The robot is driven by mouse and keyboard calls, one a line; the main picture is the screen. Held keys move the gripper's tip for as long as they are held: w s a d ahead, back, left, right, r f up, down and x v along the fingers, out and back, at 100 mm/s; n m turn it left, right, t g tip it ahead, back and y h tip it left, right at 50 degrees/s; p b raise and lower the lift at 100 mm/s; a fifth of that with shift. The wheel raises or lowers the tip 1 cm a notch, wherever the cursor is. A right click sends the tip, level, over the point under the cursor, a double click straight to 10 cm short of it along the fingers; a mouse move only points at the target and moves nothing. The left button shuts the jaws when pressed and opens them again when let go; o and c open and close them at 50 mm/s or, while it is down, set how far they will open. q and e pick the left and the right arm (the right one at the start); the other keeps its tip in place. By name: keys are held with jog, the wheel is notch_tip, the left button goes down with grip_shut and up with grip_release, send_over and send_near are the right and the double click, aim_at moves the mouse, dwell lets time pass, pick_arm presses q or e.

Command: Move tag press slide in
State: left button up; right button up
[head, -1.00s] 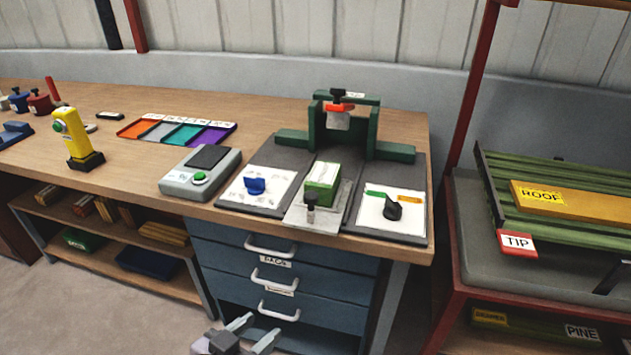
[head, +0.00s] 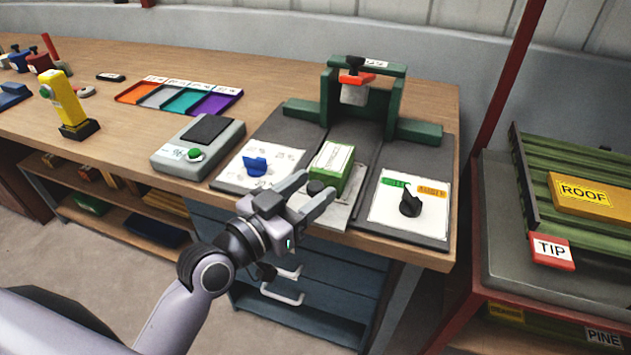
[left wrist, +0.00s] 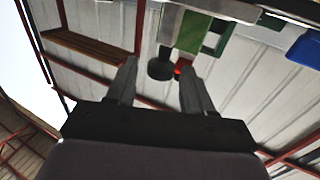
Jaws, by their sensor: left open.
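The tag press is a green frame (head: 393,108) with a red-collared, black-topped plunger (head: 355,82) at the back of a dark base. In front of it, a light metal slide (head: 338,213) carries a green block with a pale top (head: 333,167). The slide's black knob (head: 316,187) faces the bench's front edge. My left gripper (head: 312,188) is open, its fingers on either side of the knob in the head view. In the left wrist view the knob (left wrist: 160,69) appears between the fingertips, with no clear contact. My right gripper is out of view.
A blue knob (head: 255,166) is on the panel left of the slide, and a black knob (head: 410,203) on the right panel. A grey box with a green button (head: 194,154) stands further left. A red-framed rack (head: 487,262) stands at right.

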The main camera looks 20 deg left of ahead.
aim_at(331, 162)
pick_arm(q)
jog(key=shift+x, duration=0.9)
jog(key=shift+c, duration=0.3)
grip_shut()
jog(key=shift+w+d+b, duration=0.2)
jog(key=shift+w+b, duration=0.1)
jog(key=shift+w, duration=3.9)
jog(key=shift+o, duration=0.3)
grip_release()
